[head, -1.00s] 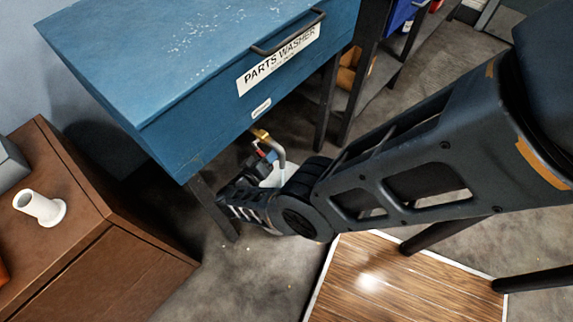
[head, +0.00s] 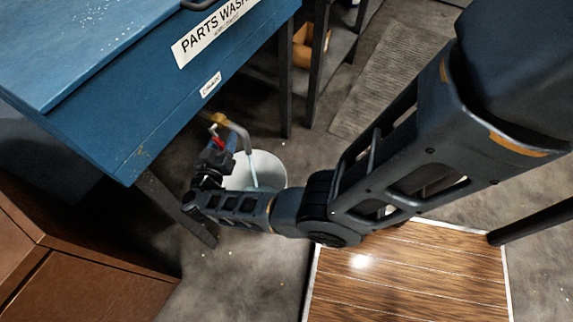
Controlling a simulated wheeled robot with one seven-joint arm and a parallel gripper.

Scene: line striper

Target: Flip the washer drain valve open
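The blue parts washer (head: 150,80) stands at the upper left, with its label on the front. Under its front edge is a brass-coloured valve (head: 219,119) with a grey pipe (head: 238,128) that bends down. A small red part (head: 219,143), seemingly the valve's handle, shows just below the brass. A pale bluish streak like running liquid drops from the pipe's end into a white bucket (head: 268,165) on the floor. My gripper (head: 214,158) is at the red part, close to or touching it. Its fingers are small and dark, so their opening is unclear.
A brown wooden cabinet (head: 100,285) is at the lower left. The washer's dark leg (head: 175,205) stands behind my wrist. A wood-plank panel with a pale edge (head: 410,275) lies at the lower right. Shelving with an orange item (head: 308,45) is at the back. Bare concrete lies between.

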